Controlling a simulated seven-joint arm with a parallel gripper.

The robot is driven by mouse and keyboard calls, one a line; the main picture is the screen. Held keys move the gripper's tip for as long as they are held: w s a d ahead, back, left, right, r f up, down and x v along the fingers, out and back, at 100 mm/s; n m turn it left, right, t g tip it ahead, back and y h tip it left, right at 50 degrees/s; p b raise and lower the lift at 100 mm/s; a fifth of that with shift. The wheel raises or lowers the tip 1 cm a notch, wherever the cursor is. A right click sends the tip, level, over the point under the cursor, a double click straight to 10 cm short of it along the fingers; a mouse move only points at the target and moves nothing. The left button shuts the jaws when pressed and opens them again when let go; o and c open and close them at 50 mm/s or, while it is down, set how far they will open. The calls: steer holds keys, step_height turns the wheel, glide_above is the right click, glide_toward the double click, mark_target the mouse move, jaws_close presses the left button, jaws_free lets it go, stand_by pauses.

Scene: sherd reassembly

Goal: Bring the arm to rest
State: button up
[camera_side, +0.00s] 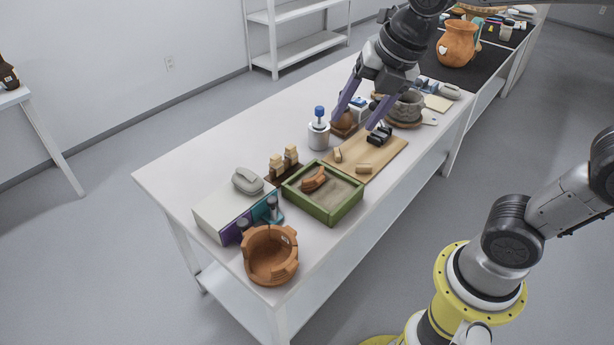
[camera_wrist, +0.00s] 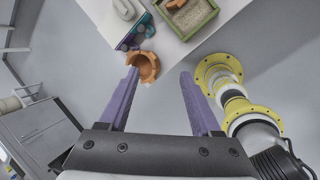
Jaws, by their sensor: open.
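My gripper (camera_side: 354,122) is open and empty, raised above the white table's middle in the side view. In the wrist view its two purple fingers (camera_wrist: 160,73) stand wide apart with nothing gripped. A terracotta pot (camera_side: 270,258) with a broken, uneven rim stands at the table's near end, well away from the gripper in the side view. In the wrist view the pot (camera_wrist: 147,67) shows beyond the left fingertip. A terracotta sherd (camera_side: 314,179) lies on sand in a green-rimmed tray (camera_side: 347,212).
A wooden board (camera_side: 389,158) carries a black clamp and small pieces. A white bottle (camera_side: 318,135) with a blue top stands near the fingers. A grey lump (camera_side: 247,180) rests on a white box. Open floor lies in front of the table.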

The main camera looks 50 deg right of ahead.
steer(key=s+d+f+m, duration=0.1)
steer(key=s+m, duration=0.5)
steer(key=m, duration=0.7)
steer(key=s+d+f+m+t, duration=0.1)
steer(key=s+d+f+m, duration=0.1)
steer(key=s+m, duration=0.5)
steer(key=m, duration=0.6)
